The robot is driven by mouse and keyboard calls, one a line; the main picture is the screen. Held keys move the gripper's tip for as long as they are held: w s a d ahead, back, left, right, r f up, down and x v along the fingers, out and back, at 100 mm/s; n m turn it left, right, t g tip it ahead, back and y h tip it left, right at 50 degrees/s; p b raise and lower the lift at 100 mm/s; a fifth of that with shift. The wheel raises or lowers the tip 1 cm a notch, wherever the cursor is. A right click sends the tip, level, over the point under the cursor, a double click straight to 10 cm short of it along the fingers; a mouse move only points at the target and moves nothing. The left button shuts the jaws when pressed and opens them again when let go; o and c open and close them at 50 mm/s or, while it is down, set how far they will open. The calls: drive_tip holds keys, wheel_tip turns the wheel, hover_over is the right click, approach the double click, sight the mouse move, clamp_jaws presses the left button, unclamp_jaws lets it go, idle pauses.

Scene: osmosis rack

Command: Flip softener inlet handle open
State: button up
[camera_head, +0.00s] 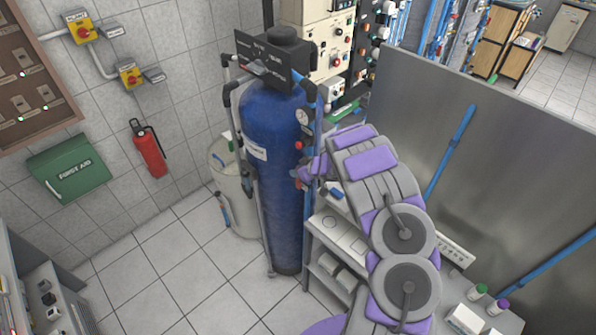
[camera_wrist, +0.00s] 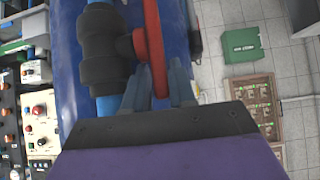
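The softener is a tall dark blue tank (camera_head: 268,205) with a black head (camera_head: 280,55) on top and pipes down its sides. In the wrist view, a red lever handle (camera_wrist: 153,35) joins a dark valve body (camera_wrist: 103,50) on a blue pipe (camera_wrist: 106,105). My gripper (camera_wrist: 159,72) has its two grey fingers on either side of the handle's lower part, with the fingers apart and small gaps seeming to show. In the head view, my gripper (camera_head: 304,177) is at the tank's right side, and my forearm and wrist hide much of the valve there.
A cream container (camera_head: 232,185) stands left of the tank. A low shelf unit (camera_head: 345,240) stands at the right, partly behind my arm, with a large grey panel (camera_head: 420,100) beyond. Control panels (camera_head: 330,55) stand behind the tank. The tiled floor at left is clear.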

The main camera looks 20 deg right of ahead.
drive_tip(key=b+v, duration=0.2)
drive_tip(key=v, duration=1.5)
drive_tip(key=shift+d, duration=0.2)
